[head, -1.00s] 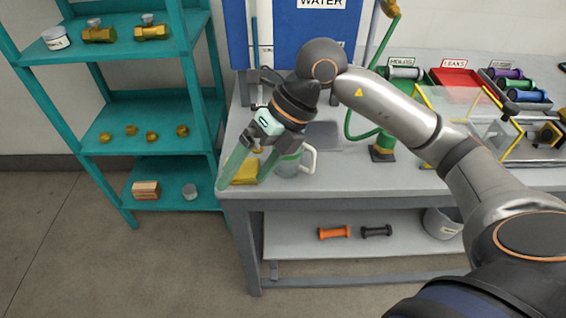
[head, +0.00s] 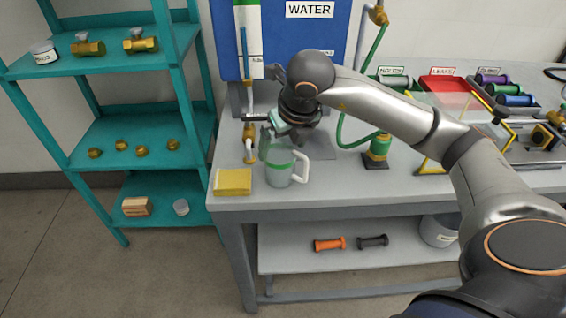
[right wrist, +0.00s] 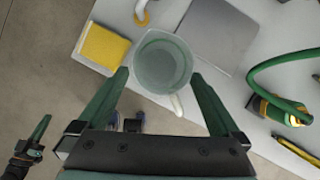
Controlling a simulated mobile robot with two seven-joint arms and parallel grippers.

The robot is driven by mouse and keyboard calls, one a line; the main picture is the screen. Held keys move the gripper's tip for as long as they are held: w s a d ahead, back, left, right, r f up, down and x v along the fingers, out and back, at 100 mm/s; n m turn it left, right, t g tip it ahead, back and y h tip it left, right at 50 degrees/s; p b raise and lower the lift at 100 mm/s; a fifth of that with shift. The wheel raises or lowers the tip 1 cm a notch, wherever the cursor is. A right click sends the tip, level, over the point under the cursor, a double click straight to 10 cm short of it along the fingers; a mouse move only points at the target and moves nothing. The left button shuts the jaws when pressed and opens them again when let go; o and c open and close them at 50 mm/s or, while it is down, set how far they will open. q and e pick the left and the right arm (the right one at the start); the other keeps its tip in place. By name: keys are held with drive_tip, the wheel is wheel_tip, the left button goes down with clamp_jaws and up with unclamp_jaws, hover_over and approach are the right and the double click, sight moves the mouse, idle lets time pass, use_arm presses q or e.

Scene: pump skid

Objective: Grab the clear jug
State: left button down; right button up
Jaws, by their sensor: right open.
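The clear jug (head: 281,175) stands upright near the front edge of the grey bench, with a green band and a pale handle on its right side. In the right wrist view, the jug (right wrist: 162,62) sits just beyond the fingertips, its handle pointing back toward the palm. My right gripper (head: 281,148) is open above and behind the jug in the head view, partly hiding its top. In the right wrist view, the right gripper's green fingers (right wrist: 160,76) are spread to either side of the jug. My left gripper (right wrist: 32,147) shows small at the lower left, its jaws unclear.
A yellow sponge (head: 232,182) lies left of the jug. A brass tap with a white spout (head: 250,145) stands behind it. A grey plate (right wrist: 215,35) is close by. A green hose with a brass fitting (head: 377,148) stands to the right. Teal shelves (head: 135,140) are at left.

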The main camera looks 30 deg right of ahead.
drive_tip(key=x, duration=0.4)
drive_tip(key=shift+d+f, duration=0.1)
drive_tip(key=shift+f, duration=0.05)
drive_tip(key=c, duration=1.1)
